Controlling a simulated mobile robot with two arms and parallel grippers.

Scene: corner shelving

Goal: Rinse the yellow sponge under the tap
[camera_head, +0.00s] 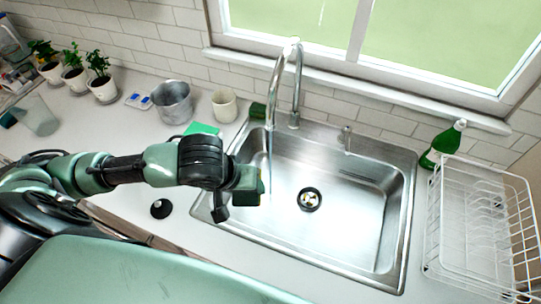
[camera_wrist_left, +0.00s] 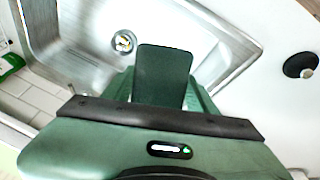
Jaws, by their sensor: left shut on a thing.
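My left gripper (camera_head: 259,186) is over the left part of the steel sink (camera_head: 345,225) and is shut. In the left wrist view a dark green finger (camera_wrist_left: 162,75) covers whatever is held. The tap (camera_head: 297,75) stands behind the sink, and a thin stream of water (camera_head: 270,160) falls from its spout. The stream is just right of the gripper in the head view; I cannot tell whether it touches the sponge. My right gripper is not in view.
The drain (camera_head: 309,199) is right of the gripper. A white dish rack (camera_head: 485,215) and green bottle (camera_head: 440,147) stand right of the sink. A metal pot (camera_head: 172,103), a mug (camera_head: 224,106) and a green cloth (camera_head: 201,129) are left of it. A black round object (camera_head: 160,208) lies on the counter.

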